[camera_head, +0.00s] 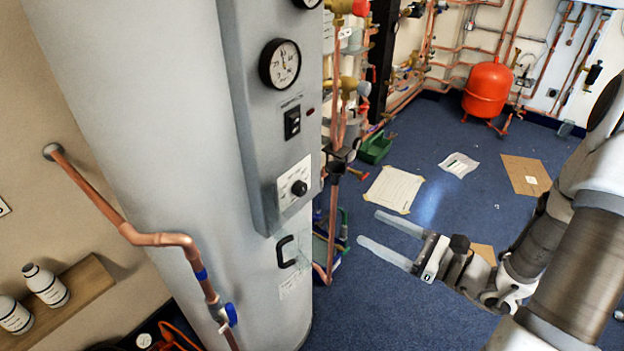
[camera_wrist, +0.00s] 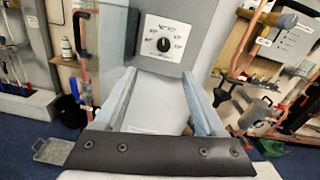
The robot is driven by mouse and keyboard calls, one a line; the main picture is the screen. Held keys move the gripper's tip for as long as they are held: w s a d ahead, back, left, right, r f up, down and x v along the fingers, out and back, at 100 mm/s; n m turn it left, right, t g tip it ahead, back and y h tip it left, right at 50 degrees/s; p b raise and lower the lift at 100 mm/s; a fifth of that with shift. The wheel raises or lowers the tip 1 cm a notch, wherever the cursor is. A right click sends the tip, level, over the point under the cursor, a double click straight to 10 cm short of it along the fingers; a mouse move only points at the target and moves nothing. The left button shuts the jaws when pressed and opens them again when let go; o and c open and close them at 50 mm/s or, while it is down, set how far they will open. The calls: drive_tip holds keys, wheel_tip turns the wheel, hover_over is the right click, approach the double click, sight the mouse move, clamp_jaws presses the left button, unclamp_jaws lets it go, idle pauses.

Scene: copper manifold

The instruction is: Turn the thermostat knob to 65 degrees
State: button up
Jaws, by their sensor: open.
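The thermostat knob (camera_head: 299,187) is a small black dial on a white plate, low on the grey control panel of a large grey cylinder. In the wrist view the knob (camera_wrist: 163,44) shows above and between my fingers, with printed numbers around it too small to read surely. Its pointer setting cannot be told. My gripper (camera_head: 382,230) is open and empty, to the right of and below the knob in the head view, apart from it. In the wrist view my gripper's two pale fingers (camera_wrist: 160,82) stretch forward toward the panel, with nothing between them.
A gauge (camera_head: 280,63) and a black switch (camera_head: 292,122) sit above the knob on the panel (camera_head: 243,110). Copper pipes (camera_head: 335,215) run close along the panel's right side. A red tank (camera_head: 488,88) stands far back; blue floor lies between.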

approach(304, 191)
drive_tip(key=x, duration=0.8)
drive_tip(key=shift+w+a, duration=0.1)
drive_tip(key=shift+a, duration=0.05)
clamp_jaws()
